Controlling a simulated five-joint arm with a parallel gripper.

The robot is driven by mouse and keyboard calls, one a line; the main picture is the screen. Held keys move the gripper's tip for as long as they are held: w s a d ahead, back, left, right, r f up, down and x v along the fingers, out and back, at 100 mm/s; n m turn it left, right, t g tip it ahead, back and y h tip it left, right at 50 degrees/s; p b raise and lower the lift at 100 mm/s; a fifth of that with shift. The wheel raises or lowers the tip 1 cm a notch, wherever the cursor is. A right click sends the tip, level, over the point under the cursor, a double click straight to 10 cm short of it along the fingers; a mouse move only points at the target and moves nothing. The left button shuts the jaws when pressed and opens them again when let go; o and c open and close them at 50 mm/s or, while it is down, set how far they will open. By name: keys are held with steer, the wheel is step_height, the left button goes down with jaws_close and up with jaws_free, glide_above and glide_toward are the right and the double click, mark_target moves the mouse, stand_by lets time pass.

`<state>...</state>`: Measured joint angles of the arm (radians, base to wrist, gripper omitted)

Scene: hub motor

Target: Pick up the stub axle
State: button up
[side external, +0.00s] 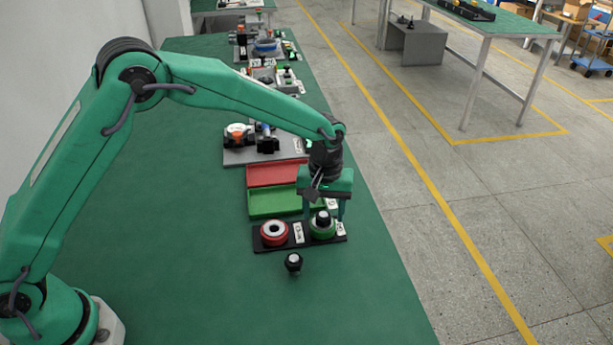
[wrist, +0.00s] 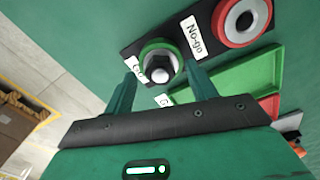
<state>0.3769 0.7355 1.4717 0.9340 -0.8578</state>
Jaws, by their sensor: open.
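A stub axle (wrist: 160,69) with a dark body and a pale metal end stands upright in the green ring gauge (wrist: 146,48). In the side external view, the axle (side external: 322,217) shows as a dark, light-topped piece inside the green ring (side external: 322,232). My gripper (side external: 325,220) is above the green ring, pointing down, with a finger on each side of it. In the wrist view, my gripper (wrist: 160,65) is open, with the axle between its fingers and a gap on both sides. How deep the axle sits in the ring is hidden.
The red ring gauge (side external: 274,233) sits left on the same black plate, by a "No-go" label (wrist: 192,35). A small dark, pale-topped part (side external: 293,263) stands in front. A green tray (side external: 270,203) and red tray (side external: 272,174) lie behind.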

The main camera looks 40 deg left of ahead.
mark_target(324, 214)
steer(key=shift+c, duration=0.5)
jaws_close()
steer(key=shift+r, duration=0.1)
steer(key=shift+r, duration=0.45)
step_height(324, 214, up, 3)
steer(key=shift+r, duration=0.2)
steer(key=s+d+r, duration=0.6)
steer(key=s+d, duration=0.1)
steer(key=s, duration=0.2)
steer(key=shift+s+r, duration=0.15)
steer(key=shift+r, duration=0.1)
steer(key=shift+r, duration=0.25)
